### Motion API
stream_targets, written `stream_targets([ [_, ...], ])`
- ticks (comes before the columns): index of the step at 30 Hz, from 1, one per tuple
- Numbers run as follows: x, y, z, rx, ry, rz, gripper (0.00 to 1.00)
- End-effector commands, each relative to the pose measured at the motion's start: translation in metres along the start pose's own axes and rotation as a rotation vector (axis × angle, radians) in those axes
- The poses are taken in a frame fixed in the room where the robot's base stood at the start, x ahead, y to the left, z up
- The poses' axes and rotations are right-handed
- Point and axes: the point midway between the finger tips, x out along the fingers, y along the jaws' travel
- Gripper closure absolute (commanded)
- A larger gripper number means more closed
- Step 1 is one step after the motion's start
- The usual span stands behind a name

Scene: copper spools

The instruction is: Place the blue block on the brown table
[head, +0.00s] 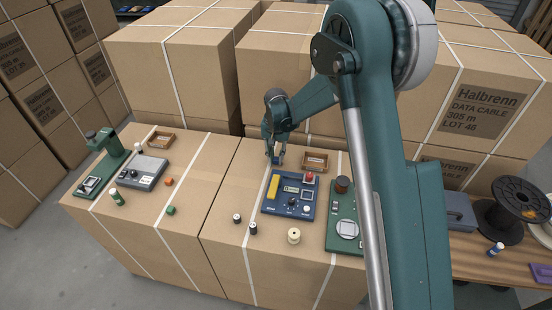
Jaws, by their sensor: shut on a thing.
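My gripper (275,157) points down over the right-hand front carton, just behind the blue control panel. It is shut on the blue block (276,161), of which only a small dark blue part shows between the fingers. I cannot tell whether the block touches the carton top. The brown table (478,259) is a wooden top at the lower right, beyond my arm and apart from the gripper. My arm hides its left end.
Near my gripper are a wooden tray (315,162), the blue control panel (290,195) and a green board (344,214). The table holds a black spool (519,196), a blue-grey case (459,212), a small bottle (495,249) and a purple piece (540,272). Tall cartons (275,75) stand behind.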

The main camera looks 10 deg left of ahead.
Motion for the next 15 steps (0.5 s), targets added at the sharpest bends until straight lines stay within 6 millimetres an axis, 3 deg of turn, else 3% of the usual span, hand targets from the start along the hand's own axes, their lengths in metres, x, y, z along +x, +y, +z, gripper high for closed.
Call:
stream_targets([
  [2,0.0028,0.0000,0.0000,0.000,0.000,0.000,0.90],
  [3,0.0026,0.0000,0.0000,0.000,0.000,0.000,0.81],
  [6,0.0021,0.0000,0.0000,0.000,0.000,0.000,0.69],
  [15,0.0019,0.0000,0.0000,0.000,0.000,0.000,0.69],
])
